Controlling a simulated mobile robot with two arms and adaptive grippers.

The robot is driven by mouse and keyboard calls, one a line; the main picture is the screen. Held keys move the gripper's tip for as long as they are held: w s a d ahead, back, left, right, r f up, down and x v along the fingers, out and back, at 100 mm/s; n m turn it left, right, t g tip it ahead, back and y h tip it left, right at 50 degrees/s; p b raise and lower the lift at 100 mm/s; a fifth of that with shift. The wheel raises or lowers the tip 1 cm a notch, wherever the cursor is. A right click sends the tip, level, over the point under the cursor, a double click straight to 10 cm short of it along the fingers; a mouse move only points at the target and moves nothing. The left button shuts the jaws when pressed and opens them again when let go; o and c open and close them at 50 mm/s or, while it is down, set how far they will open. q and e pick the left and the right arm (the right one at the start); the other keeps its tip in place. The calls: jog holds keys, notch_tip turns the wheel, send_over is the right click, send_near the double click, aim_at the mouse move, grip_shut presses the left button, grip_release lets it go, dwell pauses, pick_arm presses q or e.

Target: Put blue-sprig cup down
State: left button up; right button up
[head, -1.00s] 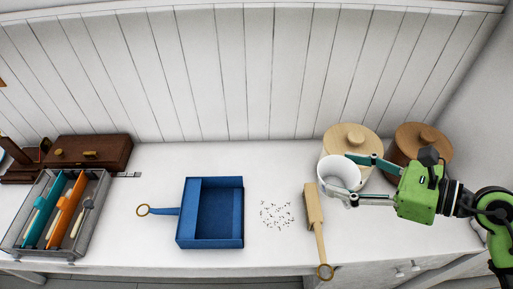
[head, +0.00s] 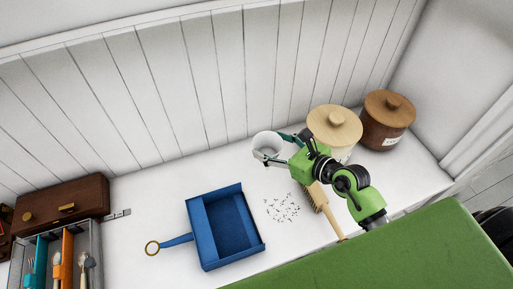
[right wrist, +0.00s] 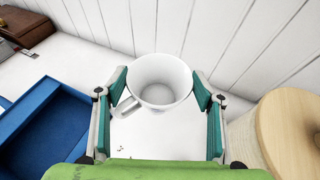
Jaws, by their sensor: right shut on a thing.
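The cup (head: 266,141) is white and upright, with its open mouth upward; no blue sprig shows from here. My right gripper (head: 276,148) is shut on it, one finger on each side. In the right wrist view the cup (right wrist: 160,88) sits between the green finger pads, its handle toward the left finger. The cup is over the back part of the white counter, left of the light wooden-lidded jar. I cannot tell whether its base touches the counter. My left gripper is not in view.
A blue dustpan (head: 228,228), scattered crumbs (head: 283,208) and a wooden brush (head: 321,204) lie in front. The light-lidded jar (head: 334,125) and a dark-lidded jar (head: 388,118) stand to the right. A brown box (head: 62,203) and cutlery tray (head: 95,240) are left. Counter behind the dustpan is clear.

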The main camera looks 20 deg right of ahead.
aim_at(263, 146)
jog(key=w+f, duration=0.2)
jog(key=w+a+f, duration=0.1)
jog(key=w+f, duration=0.1)
jog(key=w+a+f, duration=0.1)
jog(key=w+f, duration=0.1)
jog(key=shift+w, duration=0.15)
jog(key=shift+w+a+f, duration=0.1)
jog(key=shift+w+f, duration=0.3)
notch_tip(263, 146, down, 3)
jog(key=shift+w+f+b, duration=0.1)
jog(key=shift+b, duration=0.3)
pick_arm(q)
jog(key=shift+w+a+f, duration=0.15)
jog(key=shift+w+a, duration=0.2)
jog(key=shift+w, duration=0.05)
pick_arm(e)
jog(key=shift+f, duration=0.1)
jog(key=shift+f, duration=0.2)
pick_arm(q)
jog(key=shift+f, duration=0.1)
pick_arm(e)
jog(key=o, duration=1.2)
jog(key=shift+r, duration=0.1)
